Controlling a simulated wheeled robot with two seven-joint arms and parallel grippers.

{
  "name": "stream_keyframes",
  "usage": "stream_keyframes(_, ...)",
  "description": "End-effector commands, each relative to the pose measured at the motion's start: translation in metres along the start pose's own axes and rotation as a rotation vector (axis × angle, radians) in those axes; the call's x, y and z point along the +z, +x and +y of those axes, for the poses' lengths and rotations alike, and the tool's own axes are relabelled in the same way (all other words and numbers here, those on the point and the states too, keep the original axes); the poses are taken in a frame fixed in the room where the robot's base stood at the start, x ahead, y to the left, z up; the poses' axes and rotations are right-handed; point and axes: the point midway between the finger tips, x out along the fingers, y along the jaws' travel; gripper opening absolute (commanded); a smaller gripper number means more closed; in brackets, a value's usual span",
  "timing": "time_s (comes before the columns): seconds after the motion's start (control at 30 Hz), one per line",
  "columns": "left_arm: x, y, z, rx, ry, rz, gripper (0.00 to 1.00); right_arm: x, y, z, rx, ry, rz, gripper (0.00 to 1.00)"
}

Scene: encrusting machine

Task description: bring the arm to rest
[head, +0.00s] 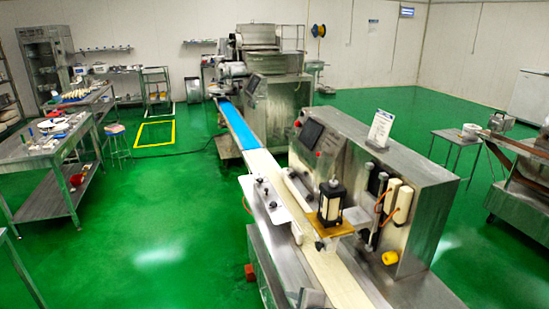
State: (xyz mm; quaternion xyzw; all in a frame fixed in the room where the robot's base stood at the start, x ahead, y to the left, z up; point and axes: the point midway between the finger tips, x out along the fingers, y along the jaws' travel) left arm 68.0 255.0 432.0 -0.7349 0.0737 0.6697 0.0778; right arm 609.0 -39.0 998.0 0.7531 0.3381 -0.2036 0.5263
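Neither of my grippers nor my arms can be made out in the head view. The encrusting machine (265,95) stands at the back centre, with stainless steel housings. A blue belt (236,124) runs from it toward me and meets a cream conveyor belt (335,275). A steel forming unit (420,215) with a dark screen, white cylinders and a yellow knob stands along the right of the cream belt. A white sign (381,128) stands on top of it.
Steel work tables (45,150) with small items stand at the left, near a round stool (116,142). A small table (458,138) and a steel cart (525,185) are at the right. The green floor (165,225) is open left of the conveyor.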

Motion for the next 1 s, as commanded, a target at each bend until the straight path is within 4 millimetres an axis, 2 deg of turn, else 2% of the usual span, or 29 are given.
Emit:
stream_keyframes(0.03,0.0,0.0,0.0,0.0,0.0,0.0,0.0,0.004,-0.006,-0.019,-0.022,0.065,-0.003,0.45)
stream_keyframes(0.27,0.0,0.0,0.0,0.0,0.0,0.0,0.0,0.033,-0.036,-0.078,-0.084,0.353,-0.054,0.45)
stream_keyframes(0.47,0.001,0.0,-0.001,-0.001,0.0,-0.001,0.0,0.07,-0.07,-0.13,-0.127,0.601,-0.141,0.45)
stream_keyframes(0.7,0.001,0.0,-0.001,-0.001,0.0,-0.001,0.0,0.122,-0.123,-0.194,-0.156,0.882,-0.293,0.45)
stream_keyframes(0.8,0.001,0.0,-0.001,-0.001,0.0,-0.001,0.0,0.14,-0.144,-0.215,-0.158,0.97,-0.356,0.45)
stream_keyframes(1.0,0.002,0.0,-0.001,-0.001,0.001,-0.002,0.0,0.165,-0.176,-0.244,-0.157,1.083,-0.447,0.45)
